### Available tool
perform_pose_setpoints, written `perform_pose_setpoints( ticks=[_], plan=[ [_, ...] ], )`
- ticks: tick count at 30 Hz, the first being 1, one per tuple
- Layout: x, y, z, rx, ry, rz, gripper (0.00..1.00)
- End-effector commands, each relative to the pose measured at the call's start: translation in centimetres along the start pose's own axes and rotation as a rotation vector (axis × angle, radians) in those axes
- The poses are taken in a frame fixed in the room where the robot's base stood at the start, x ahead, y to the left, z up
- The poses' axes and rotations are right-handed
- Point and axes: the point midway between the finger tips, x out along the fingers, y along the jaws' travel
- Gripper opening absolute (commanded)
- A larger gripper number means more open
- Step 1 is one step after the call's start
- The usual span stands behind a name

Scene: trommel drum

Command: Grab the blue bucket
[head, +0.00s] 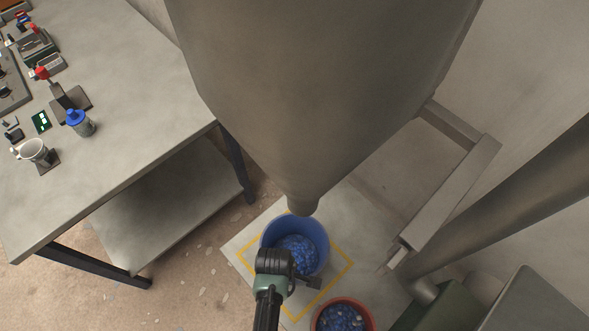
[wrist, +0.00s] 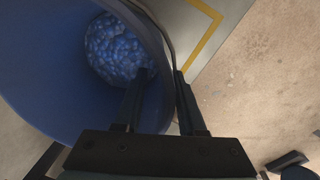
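The blue bucket (head: 267,236) stands upright on a pale slab, inside a yellow marked square and below the hopper's spout. It holds many small blue pieces (head: 297,253). The bucket fills the left of the wrist view (wrist: 50,75), with the blue pieces (wrist: 118,48) at its bottom. My gripper (head: 289,268) is over the bucket's near rim. In the wrist view my gripper (wrist: 162,85) is open, one finger inside the bucket and one outside, with the wall between them. A gap shows between the fingers; contact with the wall is unclear.
A red bucket (head: 371,312) with blue and pale pieces stands at the near right. The large hopper (head: 320,90) hangs above the blue bucket. A metal chute (head: 445,200) is at right. A worktable (head: 140,80) with a mug and tools is at left.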

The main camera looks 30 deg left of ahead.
Motion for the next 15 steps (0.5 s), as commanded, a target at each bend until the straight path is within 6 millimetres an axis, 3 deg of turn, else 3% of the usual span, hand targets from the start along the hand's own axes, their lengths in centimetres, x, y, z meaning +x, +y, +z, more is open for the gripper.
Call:
perform_pose_setpoints(
  ticks=[1,7,15],
  plan=[
    [-0.02,0.0,0.0,0.0,0.0,0.0,0.38],
    [-0.03,-0.02,0.01,0.0,0.0,0.0,0.02],
    [-0.03,-0.03,0.01,0.0,-0.001,-0.001,0.0]
  ],
)
